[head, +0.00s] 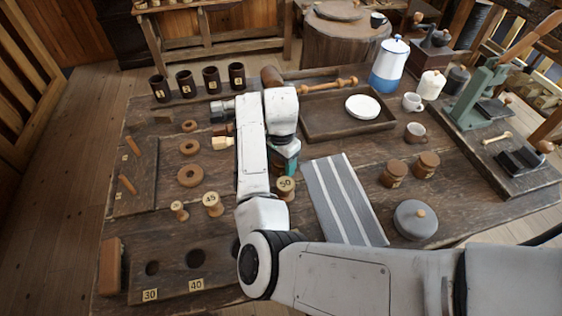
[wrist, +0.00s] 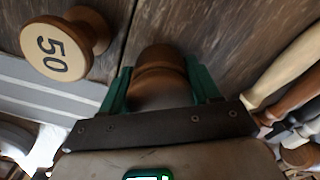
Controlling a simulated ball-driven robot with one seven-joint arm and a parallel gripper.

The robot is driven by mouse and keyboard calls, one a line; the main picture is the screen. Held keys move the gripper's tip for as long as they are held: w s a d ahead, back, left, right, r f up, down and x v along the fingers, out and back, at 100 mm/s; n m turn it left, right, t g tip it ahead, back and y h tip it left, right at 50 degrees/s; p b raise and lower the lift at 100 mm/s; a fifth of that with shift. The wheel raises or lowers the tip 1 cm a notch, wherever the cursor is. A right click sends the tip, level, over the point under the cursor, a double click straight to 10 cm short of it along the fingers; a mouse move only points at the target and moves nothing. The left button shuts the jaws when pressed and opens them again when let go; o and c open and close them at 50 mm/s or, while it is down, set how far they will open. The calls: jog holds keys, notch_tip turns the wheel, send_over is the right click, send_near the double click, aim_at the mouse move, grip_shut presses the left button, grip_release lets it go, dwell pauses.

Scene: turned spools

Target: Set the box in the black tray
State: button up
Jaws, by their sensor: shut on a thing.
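My gripper (wrist: 157,78) has its green fingers on both sides of a brown, turned wooden piece (wrist: 158,68). This piece has a rounded end and a groove, and looks like a round box. In the head view my gripper (head: 285,160) is low over the middle of the table, behind the spool marked 50, and my arm hides what it holds. A dark, low-rimmed tray (head: 318,133) lies at the back right of my gripper, with a white dish (head: 363,107) in it. A smaller black, flat object (head: 521,160) lies on a board at the far right.
The spool marked 50 (head: 285,188) stands close to my gripper; it also shows in the wrist view (wrist: 62,45). Tool handles (head: 222,143) lie left of my gripper. A striped cloth (head: 345,200) and two round lidded boxes (head: 395,173) are to the right. The tray's front is bare.

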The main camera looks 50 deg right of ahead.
jog(key=shift+f, duration=0.2)
jog(key=o, duration=1.1)
jog(key=shift+c, duration=0.2)
